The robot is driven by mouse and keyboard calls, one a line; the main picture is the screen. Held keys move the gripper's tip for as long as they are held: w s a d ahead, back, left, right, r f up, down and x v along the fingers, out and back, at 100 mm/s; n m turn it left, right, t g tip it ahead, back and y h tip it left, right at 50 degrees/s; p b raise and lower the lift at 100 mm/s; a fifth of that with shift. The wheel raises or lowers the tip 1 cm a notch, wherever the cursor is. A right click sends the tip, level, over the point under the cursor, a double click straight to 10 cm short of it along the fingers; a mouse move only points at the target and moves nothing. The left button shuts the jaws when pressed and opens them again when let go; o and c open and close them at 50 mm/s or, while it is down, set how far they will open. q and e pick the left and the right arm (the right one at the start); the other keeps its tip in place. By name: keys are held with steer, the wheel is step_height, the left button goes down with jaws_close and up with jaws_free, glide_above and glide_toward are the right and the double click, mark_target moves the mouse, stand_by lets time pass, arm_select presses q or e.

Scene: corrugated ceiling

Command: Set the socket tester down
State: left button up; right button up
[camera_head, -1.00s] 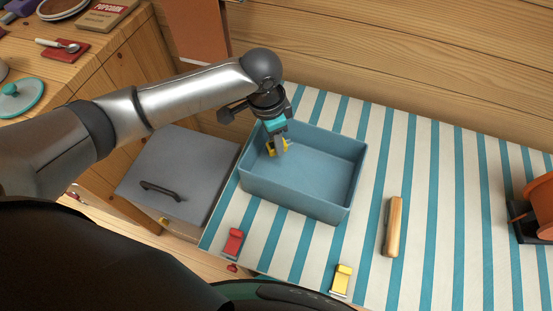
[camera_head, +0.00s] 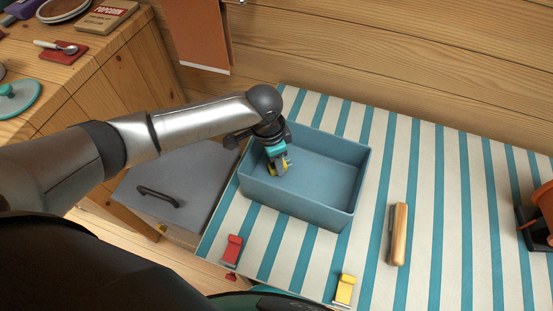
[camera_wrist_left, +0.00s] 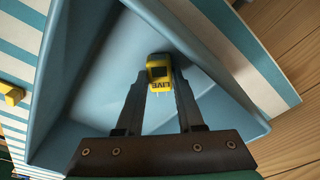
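The socket tester (camera_wrist_left: 160,72) is a small yellow and dark block with a "LIVE" label and thin pins. It sits between the fingertips of my left gripper (camera_wrist_left: 158,84), which look shut on it. In the head view my left gripper (camera_head: 279,165) points down inside the left part of the blue box (camera_head: 356,187), with a bit of yellow showing at its tips. I cannot tell whether the tester touches the box floor. My right gripper is in neither view.
The box stands on a striped cloth (camera_head: 375,240). A red item (camera_head: 232,250), a yellow item (camera_head: 344,290) and a wooden-handled item (camera_head: 398,235) lie outside it. An orange spool (camera_head: 544,207) is at the far right. The box's right part is empty.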

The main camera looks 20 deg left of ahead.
mark_target(271, 167)
arm_select(q)
steer(key=o, duration=0.4)
steer(key=shift+o, duration=0.2)
step_height(271, 167, up, 12)
steer(key=s+a+p, duration=0.1)
steer(key=p, duration=0.2)
steer(key=shift+r+p, duration=0.15)
steer(key=shift+p, duration=0.25)
